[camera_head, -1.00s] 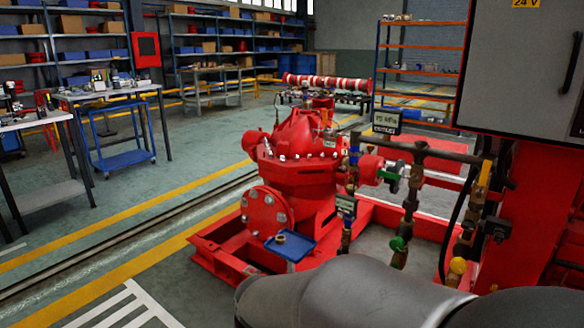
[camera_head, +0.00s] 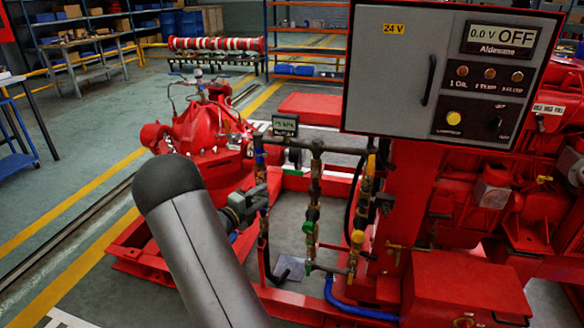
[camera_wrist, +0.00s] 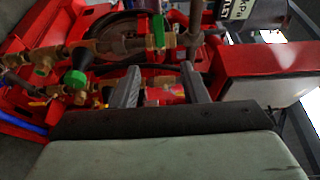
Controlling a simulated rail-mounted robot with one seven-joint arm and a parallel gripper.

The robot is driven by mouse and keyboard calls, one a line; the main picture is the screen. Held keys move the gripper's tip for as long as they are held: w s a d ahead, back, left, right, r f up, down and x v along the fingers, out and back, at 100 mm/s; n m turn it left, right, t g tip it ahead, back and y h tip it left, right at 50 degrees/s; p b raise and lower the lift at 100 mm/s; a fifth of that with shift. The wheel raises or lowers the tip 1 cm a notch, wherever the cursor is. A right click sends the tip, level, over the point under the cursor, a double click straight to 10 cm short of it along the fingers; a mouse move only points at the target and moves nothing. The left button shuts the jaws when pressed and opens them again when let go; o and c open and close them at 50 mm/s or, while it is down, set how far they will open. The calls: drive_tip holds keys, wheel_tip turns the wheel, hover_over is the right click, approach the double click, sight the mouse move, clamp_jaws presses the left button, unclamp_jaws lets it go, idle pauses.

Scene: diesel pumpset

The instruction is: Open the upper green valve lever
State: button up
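In the wrist view a green lever (camera_wrist: 158,30) sits on the brass and steel pipework, beyond my fingertips and near the top edge. A round green knob (camera_wrist: 75,78) is on the brass pipe to its left. My gripper (camera_wrist: 160,72) is open, with its two grey fingers apart and nothing held between them. In the head view my gripper (camera_head: 258,200) is beside the left side of the pipework. A small green part (camera_head: 291,172) shows behind the pipes, partly hidden, and the green knob (camera_head: 309,228) is lower down. I cannot tell the lever's exact angle.
A grey control box (camera_head: 395,70) hangs above the pipes at the right. A small display (camera_head: 285,125) stands on the pipework. The red pump (camera_head: 205,135) is behind my arm. Yellow knobs (camera_head: 357,237) and a blue hose (camera_head: 350,305) are close by.

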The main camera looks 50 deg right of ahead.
sight(293, 173)
drive_tip(key=d+p, duration=0.1)
drive_tip(key=d, duration=1.6)
drive_tip(key=shift+w, duration=0.15)
drive_tip(key=shift+a, duration=0.1)
clamp_jaws()
